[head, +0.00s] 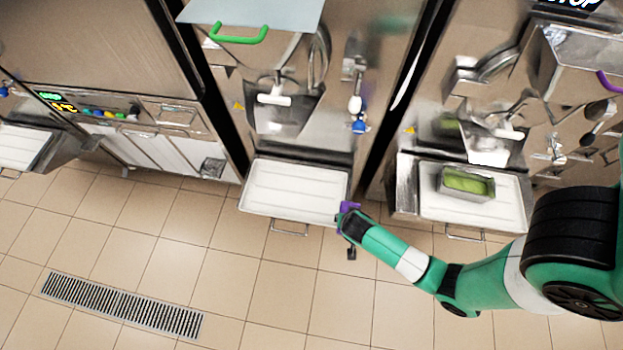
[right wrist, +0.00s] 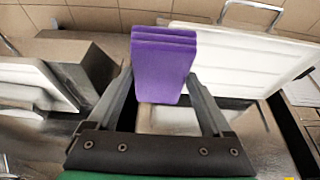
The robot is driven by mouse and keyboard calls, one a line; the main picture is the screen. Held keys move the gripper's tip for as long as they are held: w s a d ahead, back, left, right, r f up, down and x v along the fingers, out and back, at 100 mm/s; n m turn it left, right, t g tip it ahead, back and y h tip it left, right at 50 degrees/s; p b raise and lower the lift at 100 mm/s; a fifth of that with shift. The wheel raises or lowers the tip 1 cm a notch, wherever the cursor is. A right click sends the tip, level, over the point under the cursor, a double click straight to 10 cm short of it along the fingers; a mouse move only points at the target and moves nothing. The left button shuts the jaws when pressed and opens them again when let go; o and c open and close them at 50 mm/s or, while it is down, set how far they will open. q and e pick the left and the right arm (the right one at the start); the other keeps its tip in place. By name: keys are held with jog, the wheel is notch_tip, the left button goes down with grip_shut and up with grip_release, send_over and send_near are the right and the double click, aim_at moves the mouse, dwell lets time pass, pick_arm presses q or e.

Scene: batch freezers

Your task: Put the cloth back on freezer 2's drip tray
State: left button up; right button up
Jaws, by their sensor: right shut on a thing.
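My right gripper (head: 349,212) is shut on a folded purple cloth (head: 347,206), at the front right corner of the middle freezer's drip tray. In the right wrist view, the layered cloth (right wrist: 163,65) stands between the two fingers (right wrist: 160,92). The middle freezer's white drip tray (head: 292,190) is bare and has a wire handle at its front. It also shows at the upper right of the right wrist view (right wrist: 245,52). The cloth overlaps the tray's edge in the head view; I cannot tell whether it touches. No freezer number is readable. My left gripper is not in view.
The right freezer's drip tray (head: 508,207) holds a metal pan of green product (head: 467,185). Another white tray (head: 20,145) is at far left. The tiled floor in front is clear, with a drain grate (head: 122,304).

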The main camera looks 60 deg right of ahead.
jog(key=shift+d+f, duration=0.1)
jog(key=w+d+f+b, duration=0.2)
jog(key=w+f+b, duration=0.1)
jog(key=w+d+f+b, duration=0.2)
jog(key=w+f+b, duration=0.1)
jog(key=w, duration=0.1)
jog(key=w+d+f+b, duration=0.2)
jog(key=w+f+b, duration=0.1)
jog(key=shift+w, duration=0.3)
jog(key=shift+w+d+f+b, duration=0.15)
jog(key=shift+w+b, duration=0.1)
jog(key=shift+b, duration=0.15)
jog(key=shift+w, duration=0.1)
jog(key=f+b, duration=0.1)
jog(key=f, duration=0.1)
jog(key=f+b, duration=0.1)
jog(key=shift+w+d+f+b, duration=0.2)
jog(key=shift+w+f+b, duration=0.05)
jog(key=shift+f+b, duration=0.1)
jog(key=shift+s+r, duration=0.1)
jog(key=shift+r, duration=0.05)
